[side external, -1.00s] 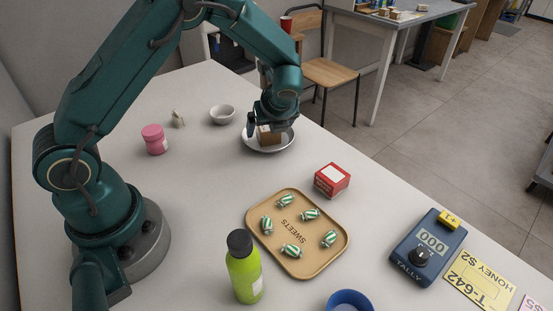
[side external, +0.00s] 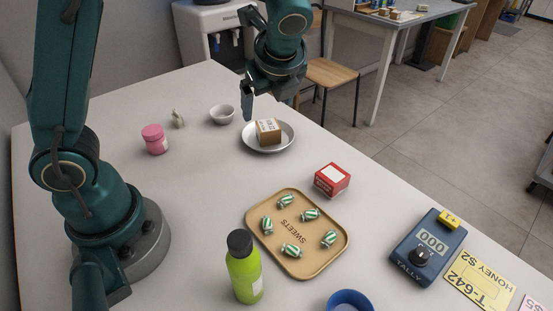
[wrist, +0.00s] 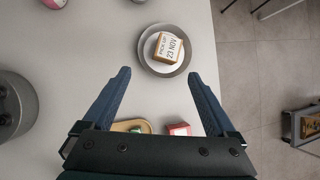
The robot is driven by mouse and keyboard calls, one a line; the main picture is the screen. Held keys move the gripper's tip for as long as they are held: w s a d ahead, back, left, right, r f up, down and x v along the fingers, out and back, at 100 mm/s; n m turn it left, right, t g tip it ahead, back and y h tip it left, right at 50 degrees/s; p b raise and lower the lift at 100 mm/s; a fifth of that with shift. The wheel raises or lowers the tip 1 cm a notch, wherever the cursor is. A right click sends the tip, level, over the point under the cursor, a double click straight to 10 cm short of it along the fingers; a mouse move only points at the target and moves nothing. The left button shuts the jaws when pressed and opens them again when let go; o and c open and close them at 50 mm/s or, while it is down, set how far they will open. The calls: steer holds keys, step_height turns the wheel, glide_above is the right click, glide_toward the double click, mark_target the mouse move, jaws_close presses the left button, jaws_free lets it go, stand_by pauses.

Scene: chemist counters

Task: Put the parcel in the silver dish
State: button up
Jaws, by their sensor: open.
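The parcel (side external: 268,131) is a small brown box with a white label. It rests inside the round silver dish (side external: 286,145) near the far edge of the counter. In the wrist view the parcel (wrist: 167,48) sits within the dish (wrist: 149,66), its label reading "23 NOV". My gripper (side external: 272,100) is above the dish, apart from the parcel. In the wrist view my gripper (wrist: 158,76) shows its two dark blue fingers spread wide with nothing between them.
A small white bowl (side external: 222,114) and a pink jar (side external: 154,139) stand left of the dish. A red box (side external: 332,180), a tan sweets tray (side external: 258,226), a green bottle (side external: 244,268), a blue bowl (side external: 349,300) and a tally device (side external: 428,247) are nearer. The counter edge runs close by the dish.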

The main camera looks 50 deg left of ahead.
steer(key=s+d+r+n+t+h, duration=0.1)
steer(key=s+d+n+h, duration=0.1)
steer(key=s+n, duration=0.5)
steer(key=s+d+r+n+t+h, duration=0.1)
steer(key=s+d+r+n+h, duration=0.1)
steer(key=s+n, duration=0.6)
steer(key=shift+s+d+n+t+h, duration=0.3)
steer(key=shift+n+h, duration=0.6)
steer(key=shift+n, duration=1.6)
steer(key=shift+w+a+r, duration=0.1)
steer(key=shift+a, duration=0.05)
